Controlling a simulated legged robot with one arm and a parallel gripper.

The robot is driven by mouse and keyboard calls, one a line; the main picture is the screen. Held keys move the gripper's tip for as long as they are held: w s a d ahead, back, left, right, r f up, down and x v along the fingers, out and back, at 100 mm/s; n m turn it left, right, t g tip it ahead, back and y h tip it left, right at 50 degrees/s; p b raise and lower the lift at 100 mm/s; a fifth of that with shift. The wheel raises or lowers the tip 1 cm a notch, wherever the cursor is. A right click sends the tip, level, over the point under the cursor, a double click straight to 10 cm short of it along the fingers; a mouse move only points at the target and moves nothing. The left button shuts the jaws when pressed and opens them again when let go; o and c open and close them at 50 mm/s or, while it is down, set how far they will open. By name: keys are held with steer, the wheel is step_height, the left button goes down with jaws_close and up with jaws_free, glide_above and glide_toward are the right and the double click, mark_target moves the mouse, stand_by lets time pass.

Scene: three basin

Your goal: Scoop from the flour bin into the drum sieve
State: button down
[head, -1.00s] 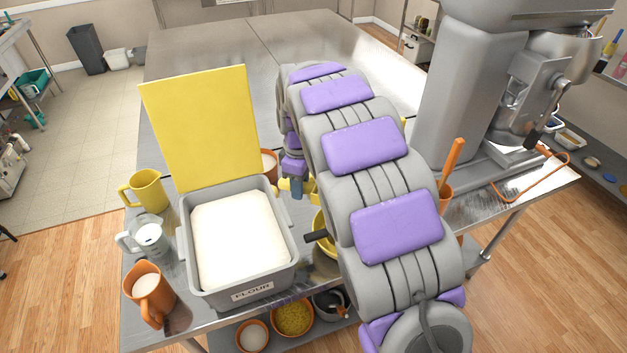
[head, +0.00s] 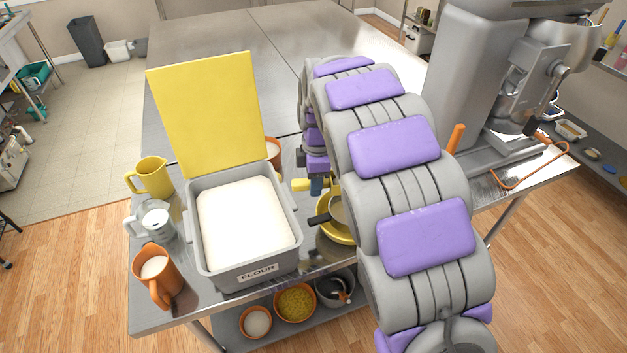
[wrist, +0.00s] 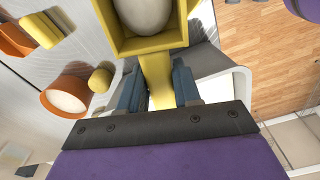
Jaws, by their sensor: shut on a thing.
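The grey flour bin (head: 245,262) stands on the steel table, full of white flour, with its yellow lid (head: 206,110) raised behind. My gripper (head: 316,184) is right of the bin, low over the table and mostly hidden by my arm. In the wrist view my gripper (wrist: 158,75) is shut on the handle of a yellow scoop (wrist: 157,42), which holds a pale rounded mound. Beside the gripper is a yellow bowl (head: 335,234) with a grey, round, dark-handled vessel (head: 340,208) over it. I cannot tell whether that is the drum sieve; my arm hides part of it.
A yellow jug (head: 152,178), a clear jug (head: 155,220) and an orange jug (head: 155,275) line the left table edge. An orange cup (head: 273,150) stands behind the bin. A large grey mixer (head: 470,80) stands right. The far tabletop is clear.

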steer(key=y+b, duration=0.1)
steer(key=y, duration=0.1)
steer(key=d+y+b, duration=0.1)
steer(key=b, duration=0.1)
steer(key=shift+w+d+y, duration=0.1)
steer(key=shift+d+y, duration=0.2)
steer(key=shift+y, duration=0.1)
steer(key=shift+d+r+y+b, duration=0.3)
steer(key=shift+d+y+b, duration=0.4)
steer(key=shift+y+b, duration=0.4)
steer(key=d+y+b, duration=0.1)
steer(key=d+r+y+b, duration=0.1)
steer(key=y+b, duration=0.1)
steer(key=shift+w+d+r, duration=0.1)
steer(key=shift+w+d, duration=0.1)
steer(key=shift+d+r+g+y, duration=0.2)
steer(key=shift+d+r+y, duration=0.2)
steer(key=shift+d+y, duration=0.4)
steer(key=shift+d+r+g+y, duration=0.2)
steer(key=shift+d+r+y, duration=0.3)
steer(key=shift+y, duration=0.5)
steer(key=shift+d+f, duration=0.1)
